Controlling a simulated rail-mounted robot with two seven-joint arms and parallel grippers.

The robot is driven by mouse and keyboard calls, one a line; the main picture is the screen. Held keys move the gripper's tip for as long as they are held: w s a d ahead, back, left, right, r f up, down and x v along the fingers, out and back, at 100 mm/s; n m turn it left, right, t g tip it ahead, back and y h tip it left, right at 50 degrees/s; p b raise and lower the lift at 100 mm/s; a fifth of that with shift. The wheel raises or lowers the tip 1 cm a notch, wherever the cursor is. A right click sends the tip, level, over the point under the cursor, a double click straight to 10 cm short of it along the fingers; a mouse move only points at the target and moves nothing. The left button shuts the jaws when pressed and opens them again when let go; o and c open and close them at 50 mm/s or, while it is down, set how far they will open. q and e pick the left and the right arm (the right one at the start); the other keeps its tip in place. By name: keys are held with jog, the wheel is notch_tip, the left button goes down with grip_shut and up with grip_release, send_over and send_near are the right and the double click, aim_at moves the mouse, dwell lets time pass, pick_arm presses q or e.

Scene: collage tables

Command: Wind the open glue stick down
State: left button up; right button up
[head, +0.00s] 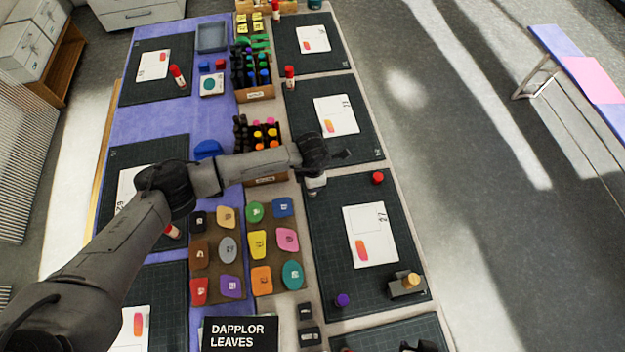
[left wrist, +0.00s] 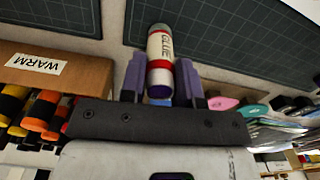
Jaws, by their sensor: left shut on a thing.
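My left gripper (head: 317,178) is shut on a glue stick (head: 315,187), over the left edge of the mat with the card marked 27. In the left wrist view the glue stick (left wrist: 160,48) has a white GLUE label and red bands. It sits between the two purple-grey fingers of the left gripper (left wrist: 162,82). A dark purple end faces the camera; the far end is pale, and whether glue sticks out there is too small to tell. A red cap (head: 377,177) lies on that mat. A dark part, perhaps my right gripper (head: 420,347), is cut off at the bottom edge.
The mat (head: 330,240) also bears a white card (head: 369,235), a purple cap (head: 342,300) and a small block with a tan top (head: 408,284). Trays of coloured pads (head: 258,242) lie to the left. A marker box (head: 265,178) stands beside the gripper.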

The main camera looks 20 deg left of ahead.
pick_arm(q)
jog(key=o, duration=1.5)
jog(key=shift+r, duration=0.15)
jog(key=shift+r+p, duration=1.6)
jog(key=shift+r, duration=0.5)
jog(key=shift+r+p, duration=1.1)
jog(key=shift+r, duration=0.45)
